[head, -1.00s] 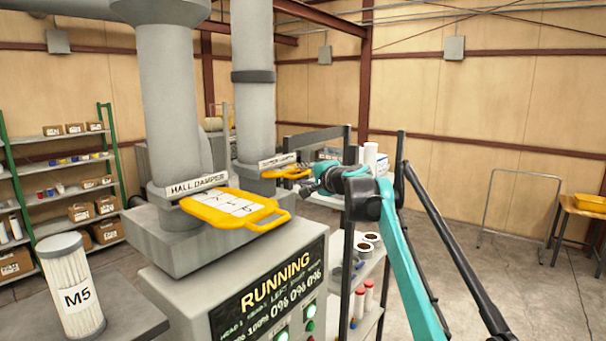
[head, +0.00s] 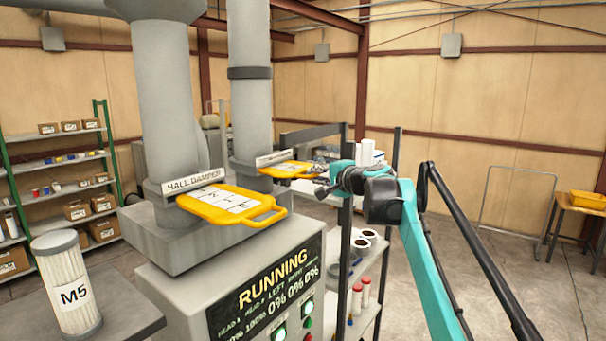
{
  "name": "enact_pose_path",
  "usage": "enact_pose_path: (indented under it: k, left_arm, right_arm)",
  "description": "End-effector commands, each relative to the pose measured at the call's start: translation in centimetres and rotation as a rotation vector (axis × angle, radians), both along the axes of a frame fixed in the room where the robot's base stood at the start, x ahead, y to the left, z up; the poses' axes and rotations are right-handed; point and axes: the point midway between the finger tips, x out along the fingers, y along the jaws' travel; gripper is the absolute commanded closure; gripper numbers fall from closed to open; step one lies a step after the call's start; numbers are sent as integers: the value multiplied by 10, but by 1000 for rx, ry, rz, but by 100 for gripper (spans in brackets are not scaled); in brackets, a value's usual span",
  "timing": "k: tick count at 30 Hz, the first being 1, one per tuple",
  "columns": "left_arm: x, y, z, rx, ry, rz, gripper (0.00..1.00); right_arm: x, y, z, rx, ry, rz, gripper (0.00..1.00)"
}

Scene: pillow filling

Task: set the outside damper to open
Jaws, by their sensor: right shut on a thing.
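The rear damper is a yellow slide plate (head: 286,169) with a white marked face, at the foot of the rear grey duct (head: 250,110). The small sign (head: 277,157) above it is too small to read here. My right gripper (head: 322,187) is shut on the handle at the plate's right end; the fingers partly hide that handle. The plate sticks out of the duct's base to the right. My left gripper is not in view.
The front yellow plate (head: 235,204), below a sign reading HALL DAMPER (head: 194,181), sticks out nearby. A RUNNING panel (head: 268,291) is below. A filter marked M5 (head: 67,284) stands at left. A rack (head: 366,305) with rolls and bottles is below my right arm.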

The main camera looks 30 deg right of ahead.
Motion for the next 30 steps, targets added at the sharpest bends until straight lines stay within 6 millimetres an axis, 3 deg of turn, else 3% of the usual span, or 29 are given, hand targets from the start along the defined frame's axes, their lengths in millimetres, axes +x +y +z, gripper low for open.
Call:
enact_pose_path:
  k: [6, 12, 18, 28, 29, 30]
  left_arm:
    - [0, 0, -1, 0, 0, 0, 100]
    - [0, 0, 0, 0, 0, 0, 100]
    - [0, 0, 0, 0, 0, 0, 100]
    - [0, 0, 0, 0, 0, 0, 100]
    - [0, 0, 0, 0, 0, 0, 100]
    - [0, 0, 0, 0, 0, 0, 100]
  right_arm:
    - [-50, -21, -2, -2, 3, 0, 100]
    - [-80, -32, -2, -2, 3, 2, 100]
    - [-91, -37, -2, -2, 4, 4, 100]
    - [-92, -37, -3, -4, 6, 4, 100]
    - [-92, -37, -3, -4, 6, 3, 83]
    - [-92, -37, -3, -3, 5, 3, 73]
